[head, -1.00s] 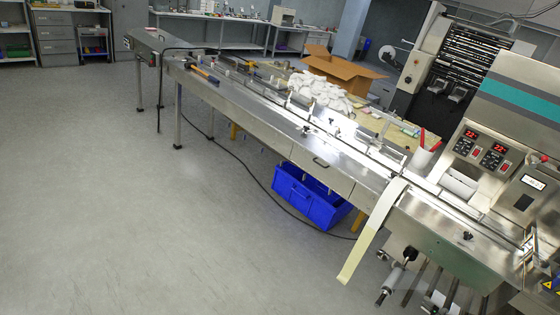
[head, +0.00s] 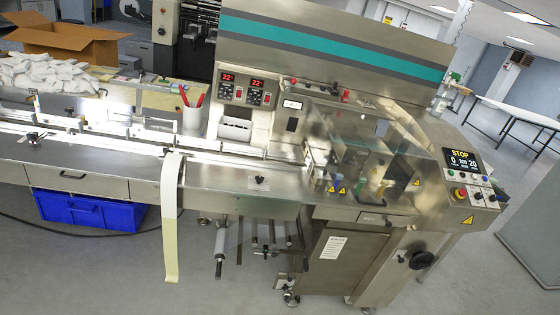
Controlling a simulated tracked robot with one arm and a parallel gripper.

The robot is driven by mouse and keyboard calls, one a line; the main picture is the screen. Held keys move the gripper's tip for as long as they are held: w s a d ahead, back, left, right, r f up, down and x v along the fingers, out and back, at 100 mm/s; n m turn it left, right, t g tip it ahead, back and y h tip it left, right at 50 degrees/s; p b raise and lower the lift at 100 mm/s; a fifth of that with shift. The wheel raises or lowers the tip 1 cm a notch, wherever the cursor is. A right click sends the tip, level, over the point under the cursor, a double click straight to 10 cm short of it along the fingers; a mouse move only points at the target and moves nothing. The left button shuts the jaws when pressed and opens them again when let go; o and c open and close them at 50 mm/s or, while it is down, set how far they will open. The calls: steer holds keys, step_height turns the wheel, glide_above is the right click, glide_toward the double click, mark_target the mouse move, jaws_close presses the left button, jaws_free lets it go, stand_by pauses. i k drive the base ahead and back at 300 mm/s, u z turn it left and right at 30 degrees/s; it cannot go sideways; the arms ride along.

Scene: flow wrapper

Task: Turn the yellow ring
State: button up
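The flow wrapper (head: 330,120) fills the middle and right of the view. At its right end is a control panel with a screen (head: 464,161) reading STOP. Below the screen, at the panel's left, a red button (head: 460,192) has yellow around it. This yellow part is the only ring-like yellow thing I make out; it is too small to see its shape clearly. Several small buttons and black knobs (head: 478,196) sit beside it. My gripper is not in view.
A black handwheel (head: 422,260) sticks out of the machine's front, below the panel. A pale strip (head: 170,225) hangs from the conveyor (head: 100,165). A blue crate (head: 90,212) stands under the conveyor. The floor at the lower right is clear; a long table (head: 510,110) stands behind.

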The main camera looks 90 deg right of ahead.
mark_target(457, 191)
steer(key=z, duration=0.45)
steer(key=i, duration=0.1)
steer(key=z, duration=2.8)
steer(key=i, duration=1)
steer(key=u, duration=0.1)
